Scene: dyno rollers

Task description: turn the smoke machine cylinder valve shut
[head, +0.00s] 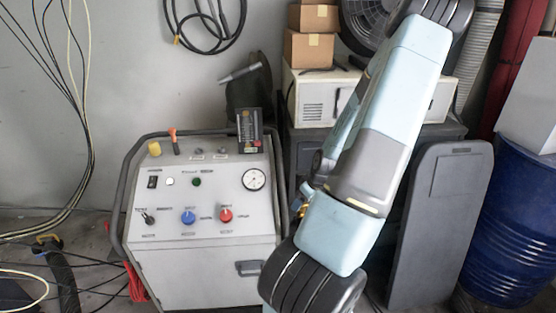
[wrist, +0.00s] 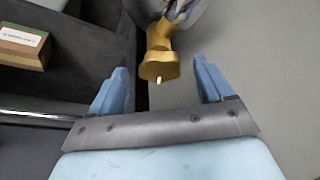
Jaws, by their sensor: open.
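In the wrist view, a brass-yellow valve (wrist: 159,62) with a flared, lobed end lies ahead of my gripper (wrist: 160,67), between the lines of its two blue fingers. The fingers are spread apart, with a clear gap on each side of the valve, and hold nothing. A shiny metal part shows at the top of the valve, cut off by the frame edge. In the head view, a small brass-yellow piece (head: 298,204) shows at the left edge of my arm; most of that area is hidden behind my arm. My gripper's fingers do not show there.
A grey control console (head: 200,215) with a gauge, knobs and a tube frame stands left of my arm. A dark panel (head: 437,220) and a blue barrel (head: 512,225) stand to the right. The wrist view shows a labelled box (wrist: 23,47) at the upper left.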

